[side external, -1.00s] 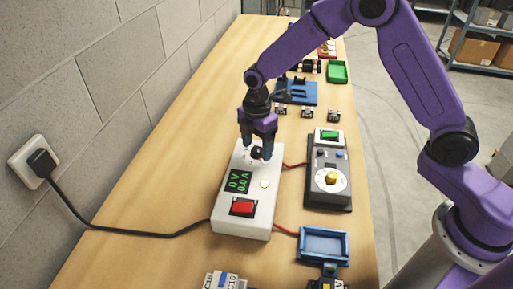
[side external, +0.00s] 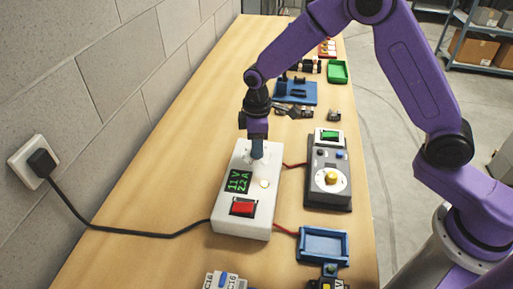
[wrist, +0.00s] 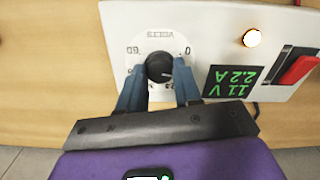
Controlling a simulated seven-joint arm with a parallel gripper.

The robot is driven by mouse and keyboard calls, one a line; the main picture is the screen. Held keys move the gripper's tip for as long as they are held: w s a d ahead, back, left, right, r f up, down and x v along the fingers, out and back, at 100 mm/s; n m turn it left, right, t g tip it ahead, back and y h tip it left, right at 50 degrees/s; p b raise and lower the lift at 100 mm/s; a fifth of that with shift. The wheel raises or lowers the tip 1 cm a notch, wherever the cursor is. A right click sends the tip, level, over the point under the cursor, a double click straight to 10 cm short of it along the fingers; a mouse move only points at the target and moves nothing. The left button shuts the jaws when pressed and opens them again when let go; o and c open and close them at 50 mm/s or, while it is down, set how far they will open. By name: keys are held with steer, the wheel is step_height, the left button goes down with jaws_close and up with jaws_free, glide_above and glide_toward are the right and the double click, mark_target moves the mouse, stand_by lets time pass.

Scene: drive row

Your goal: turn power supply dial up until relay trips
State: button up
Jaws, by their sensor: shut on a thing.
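The white power supply (side external: 232,216) lies on the bench with a red rocker switch (side external: 243,207). Its green display (side external: 239,181) reads 11 V and 2.2 A, also in the wrist view (wrist: 233,82). The black dial (wrist: 159,66) sits on a round "VOLTS" scale in the wrist view; my fingers hide it in the side view. My gripper (side external: 257,152) points down over it, shut on the dial with one blue finger on each side. A grey box (side external: 328,180) with a yellow knob and a green-topped white module stands to the right; which part is the relay I cannot tell.
A pale round lamp (side external: 264,183) glows on the supply. Red wires run from its right side. A black cord (side external: 130,231) runs to the wall socket (side external: 28,162). A blue tray (side external: 323,245) lies at the front right. The bench left of the supply is mostly clear.

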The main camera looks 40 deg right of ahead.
steer(key=m, duration=1)
steer(key=shift+m, duration=0.4)
steer(key=o, duration=1.6)
steer(key=shift+r, duration=0.15)
steer(key=shift+r, duration=3.4)
